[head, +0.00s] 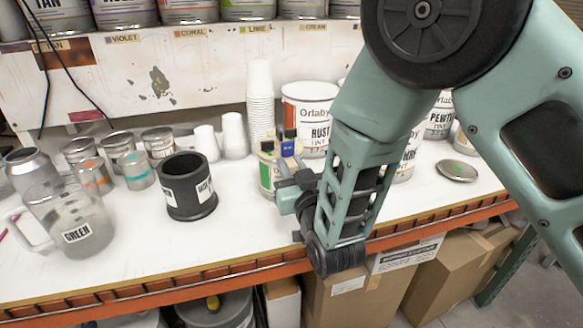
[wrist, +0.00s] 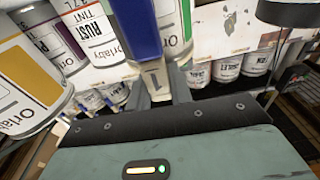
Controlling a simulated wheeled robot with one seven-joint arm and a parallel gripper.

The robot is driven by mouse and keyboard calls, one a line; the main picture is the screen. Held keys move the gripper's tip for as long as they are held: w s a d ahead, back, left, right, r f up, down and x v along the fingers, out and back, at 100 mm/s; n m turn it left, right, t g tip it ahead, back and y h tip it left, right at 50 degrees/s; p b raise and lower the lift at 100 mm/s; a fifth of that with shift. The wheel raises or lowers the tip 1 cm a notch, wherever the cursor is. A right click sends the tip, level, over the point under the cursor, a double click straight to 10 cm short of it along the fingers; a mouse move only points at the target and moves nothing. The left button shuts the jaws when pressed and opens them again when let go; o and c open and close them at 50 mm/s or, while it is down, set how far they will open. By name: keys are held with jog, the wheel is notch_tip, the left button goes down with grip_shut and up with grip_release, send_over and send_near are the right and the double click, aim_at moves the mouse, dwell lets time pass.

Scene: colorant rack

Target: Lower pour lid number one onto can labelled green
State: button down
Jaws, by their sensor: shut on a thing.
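My gripper (head: 287,160) is shut on a blue part marked 1, which I take to be pour lid number one (head: 287,148). The wrist view shows its blue side (wrist: 136,28) large, hiding what lies behind it. A white can with a green band (head: 265,178) stands on the bench behind and left of my gripper; its wording is hidden. Its green edge also shows in the wrist view (wrist: 187,18), right of the blue part. The held lid appears near the can's top; I cannot tell whether they touch.
Stacked white cups (head: 260,100) and a RUST can (head: 304,110) are behind. A round metal lid (head: 457,171) lies at right. The bench's front edge is close.

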jog(key=c, duration=1.2)
grip_release()
jog(key=shift+o, duration=0.2)
jog(key=shift+s+f, duration=0.1)
jog(key=shift+s, duration=0.05)
jog(key=shift+s+d+f, duration=0.1)
jog(key=shift+s+d, duration=0.05)
jog(key=shift+s, duration=0.2)
jog(key=p+v, duration=0.5)
jog(key=v, duration=1.1)
jog(key=shift+s, duration=0.15)
jog(key=shift+d, duration=0.1)
